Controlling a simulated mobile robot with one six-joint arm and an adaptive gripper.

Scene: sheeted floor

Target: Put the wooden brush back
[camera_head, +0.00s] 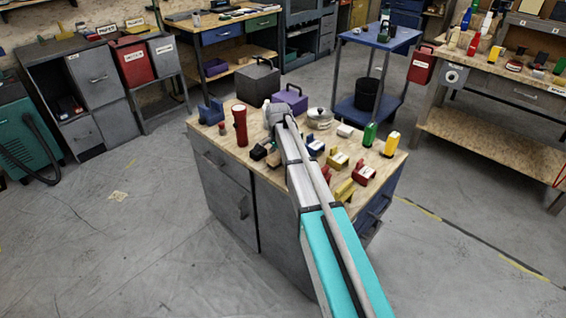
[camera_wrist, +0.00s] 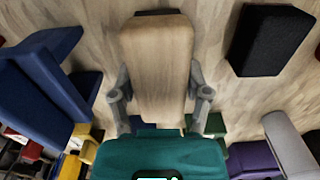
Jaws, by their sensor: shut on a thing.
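In the wrist view a pale wooden brush (camera_wrist: 156,65) lies lengthwise between the two grey fingers of my gripper (camera_wrist: 160,92), which are shut on its sides. A thin dark edge shows at the brush's far end. The wood-topped workbench (camera_wrist: 215,25) fills the background behind it; I cannot tell how far the brush is from the top. In the head view my arm reaches over the bench (camera_head: 225,127), and the brush and my fingers cannot be made out there.
Blue blocks (camera_wrist: 45,80) lie left of my gripper in the wrist view, and a black box (camera_wrist: 268,40) right. In the head view a red flashlight (camera_head: 240,125), purple box (camera_head: 291,98), green bottle (camera_head: 370,134) and several coloured pieces crowd the bench. Grey floor (camera_head: 110,240) is open.

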